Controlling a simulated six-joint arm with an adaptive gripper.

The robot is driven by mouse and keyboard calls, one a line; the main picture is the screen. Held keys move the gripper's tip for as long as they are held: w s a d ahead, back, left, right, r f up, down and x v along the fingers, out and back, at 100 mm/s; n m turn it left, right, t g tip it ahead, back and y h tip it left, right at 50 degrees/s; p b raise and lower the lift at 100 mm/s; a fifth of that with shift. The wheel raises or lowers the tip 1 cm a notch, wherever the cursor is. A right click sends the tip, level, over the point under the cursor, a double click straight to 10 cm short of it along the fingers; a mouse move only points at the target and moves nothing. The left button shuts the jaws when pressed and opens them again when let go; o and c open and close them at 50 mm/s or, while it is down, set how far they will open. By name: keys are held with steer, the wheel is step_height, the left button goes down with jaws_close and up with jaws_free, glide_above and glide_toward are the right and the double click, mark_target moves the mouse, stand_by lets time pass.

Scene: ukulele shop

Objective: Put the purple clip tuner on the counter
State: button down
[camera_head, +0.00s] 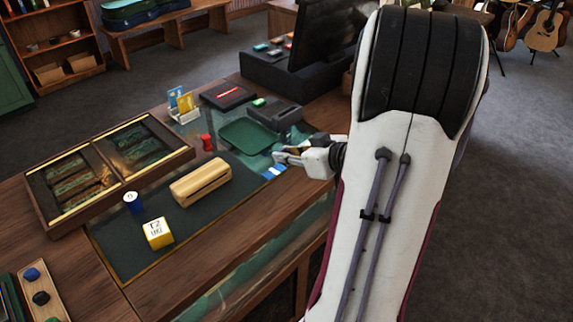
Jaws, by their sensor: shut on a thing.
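My gripper (281,156) is over the right part of the counter (205,262), near the glass and the green tray. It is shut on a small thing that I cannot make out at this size. I cannot pick out a purple clip tuner anywhere; the fingers may hide it. A small blue and white item (274,172) lies just below the fingers, on or near the dark mat's right end.
A red item (207,142) and a green tray (245,136) are behind. A display case (110,165) is left. The mat's front is clear.

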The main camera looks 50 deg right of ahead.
mark_target(286, 165)
stand_by(0.3)
steer(key=shift+f, duration=1.9)
steer(key=shift+f, duration=0.1)
steer(key=c, duration=2)
jaws_free()
steer(key=shift+o, duration=0.2)
steer(key=v, duration=1.2)
